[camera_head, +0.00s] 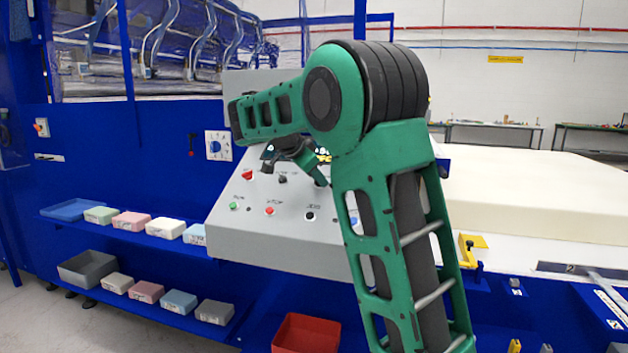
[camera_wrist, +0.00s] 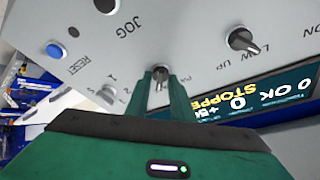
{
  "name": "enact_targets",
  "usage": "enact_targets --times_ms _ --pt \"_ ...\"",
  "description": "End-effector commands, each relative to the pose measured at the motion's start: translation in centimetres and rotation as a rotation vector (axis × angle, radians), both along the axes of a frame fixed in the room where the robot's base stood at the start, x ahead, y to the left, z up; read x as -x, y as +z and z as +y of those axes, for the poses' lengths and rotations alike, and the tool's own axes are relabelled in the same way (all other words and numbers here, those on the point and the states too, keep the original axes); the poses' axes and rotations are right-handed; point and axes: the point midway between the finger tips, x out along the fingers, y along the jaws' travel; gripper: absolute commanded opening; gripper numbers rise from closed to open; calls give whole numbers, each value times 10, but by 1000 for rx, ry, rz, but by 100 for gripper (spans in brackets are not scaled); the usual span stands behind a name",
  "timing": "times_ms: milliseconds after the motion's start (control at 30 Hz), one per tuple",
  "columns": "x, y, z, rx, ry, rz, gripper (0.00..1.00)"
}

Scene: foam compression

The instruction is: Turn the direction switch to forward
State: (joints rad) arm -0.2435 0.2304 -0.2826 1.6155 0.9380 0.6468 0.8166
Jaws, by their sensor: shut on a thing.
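The sloped grey control panel (camera_head: 262,240) carries several switches and buttons. In the wrist view my gripper (camera_wrist: 160,82) is shut on a small grey pointer knob (camera_wrist: 160,71), taken as the direction switch. Its pointer runs nearly along the fingers. Its lettering is partly covered and too small to read, so its setting cannot be told. In the head view my gripper (camera_head: 318,176) is low over the panel's right part, and that knob is hidden by my arm.
Beside it is another pointer knob (camera_wrist: 242,40) marked LOW and UP. A black JOG button (camera_wrist: 105,5), blue RESET button (camera_wrist: 56,50) and numbered dial (camera_wrist: 108,92) are near. The display (camera_wrist: 255,100) reads STOPPED. A foam block (camera_head: 540,190) lies right of my arm.

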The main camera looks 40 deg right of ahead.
Motion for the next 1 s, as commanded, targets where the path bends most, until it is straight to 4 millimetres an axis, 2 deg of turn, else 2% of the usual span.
enact_targets --times_ms 367,1000 --pt "0 2 1 52 138 59 0" --pt "1 3 0 244 646 299 0"
